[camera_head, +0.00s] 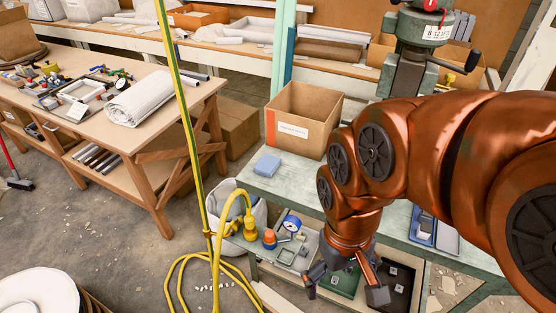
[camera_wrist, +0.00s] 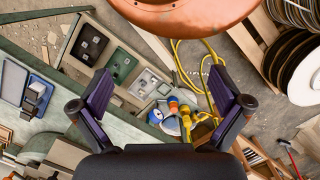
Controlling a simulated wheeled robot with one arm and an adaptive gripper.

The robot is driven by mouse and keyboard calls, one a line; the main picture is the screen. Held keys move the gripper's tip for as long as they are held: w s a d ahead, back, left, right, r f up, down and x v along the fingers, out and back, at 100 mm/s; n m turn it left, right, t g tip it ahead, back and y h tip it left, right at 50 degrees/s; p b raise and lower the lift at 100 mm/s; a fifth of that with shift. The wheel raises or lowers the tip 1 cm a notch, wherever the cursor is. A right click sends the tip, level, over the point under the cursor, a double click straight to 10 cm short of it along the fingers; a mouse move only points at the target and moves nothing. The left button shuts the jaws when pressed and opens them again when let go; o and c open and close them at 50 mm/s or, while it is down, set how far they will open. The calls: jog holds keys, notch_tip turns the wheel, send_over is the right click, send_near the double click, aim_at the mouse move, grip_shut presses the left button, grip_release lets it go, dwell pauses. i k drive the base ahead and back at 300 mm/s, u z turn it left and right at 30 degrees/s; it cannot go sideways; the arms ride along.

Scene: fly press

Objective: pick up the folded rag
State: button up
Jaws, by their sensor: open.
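In the wrist view the two dark fingers of my gripper (camera_wrist: 162,85) stand wide apart. I cannot make out the rag in the wrist view; the gripper body hides the lower middle.
The cardboard box (camera_head: 302,128) stands behind the rag. Below the bench are trays (camera_head: 398,287) and a blue-faced gauge (camera_head: 292,223). A yellow hose (camera_head: 222,235) hangs and coils at the left. The green press (camera_head: 412,50) rises behind my arm. The wooden table (camera_head: 150,125) is cluttered.

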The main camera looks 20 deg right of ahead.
aim_at(269, 164)
jog(key=u, duration=3.35)
jog(key=k, duration=0.55)
jog(key=z, duration=1.55)
